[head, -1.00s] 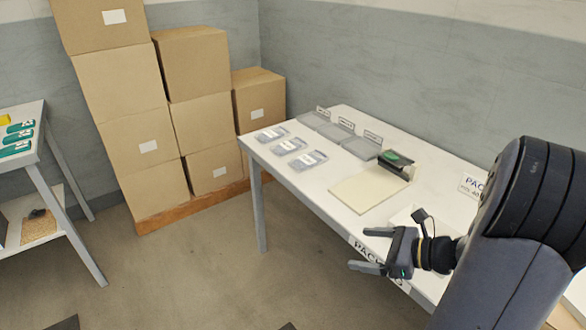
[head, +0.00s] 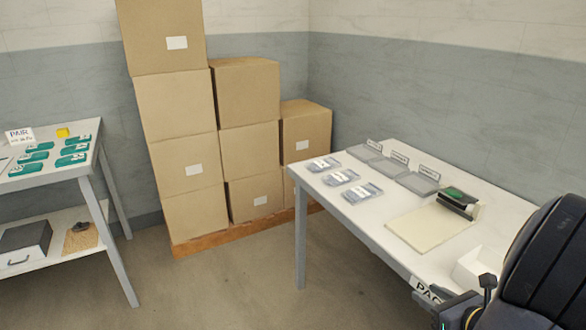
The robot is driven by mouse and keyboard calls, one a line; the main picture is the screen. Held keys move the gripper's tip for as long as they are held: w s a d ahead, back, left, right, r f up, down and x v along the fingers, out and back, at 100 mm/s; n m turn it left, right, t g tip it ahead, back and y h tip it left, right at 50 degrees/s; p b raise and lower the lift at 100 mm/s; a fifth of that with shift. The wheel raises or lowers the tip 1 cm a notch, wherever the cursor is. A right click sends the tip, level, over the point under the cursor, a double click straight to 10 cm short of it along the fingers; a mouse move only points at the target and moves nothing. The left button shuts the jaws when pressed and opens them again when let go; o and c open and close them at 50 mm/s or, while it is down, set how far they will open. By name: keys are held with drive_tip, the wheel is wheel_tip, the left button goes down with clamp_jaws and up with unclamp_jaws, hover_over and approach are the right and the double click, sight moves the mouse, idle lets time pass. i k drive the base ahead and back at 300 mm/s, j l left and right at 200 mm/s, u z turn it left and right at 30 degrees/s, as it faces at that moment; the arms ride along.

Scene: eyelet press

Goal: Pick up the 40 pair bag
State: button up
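Three clear grey bags with white labels lie at the left end of the packing table: a back bag (head: 317,164), a middle bag (head: 341,177) and a front bag (head: 362,193). Several green packets lie on the left table, among them a packet (head: 72,160). The print on the labels is too small to read, so I cannot tell which is the 40 pair bag. My gripper (head: 432,302) is at the bottom right, by the packing table's front edge, well apart from the bags. Its lower finger is cut off; its fingers stood spread and empty a second ago.
The packing table (head: 345,217) also holds grey trays (head: 418,184) with small signs, a cream mat (head: 430,228), a dark green press (head: 459,200) and a white box (head: 478,266). Stacked cartons (head: 247,150) stand between the tables. The left table (head: 60,177) has a pair sign (head: 20,136). Floor between is clear.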

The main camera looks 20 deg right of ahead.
sight(333, 181)
drive_tip(key=i+j+u, duration=0.1)
drive_tip(key=i, duration=0.75)
drive_tip(key=i+j+u, duration=0.1)
drive_tip(key=i, duration=0.7)
drive_tip(key=i+j+z, duration=0.1)
drive_tip(key=i+z, duration=0.35)
drive_tip(key=i+j+z, duration=0.15)
drive_tip(key=z, duration=0.3)
drive_tip(key=i+j+z, duration=0.35)
drive_tip(key=z, duration=0.15)
drive_tip(key=i+j+z, duration=0.15)
drive_tip(key=j+z, duration=0.2)
drive_tip(key=i+j+z, duration=0.15)
drive_tip(key=z, duration=0.25)
drive_tip(key=j+z, duration=0.35)
drive_tip(key=i+j+z, duration=0.1)
drive_tip(key=j+z, duration=0.3)
drive_tip(key=j, duration=0.1)
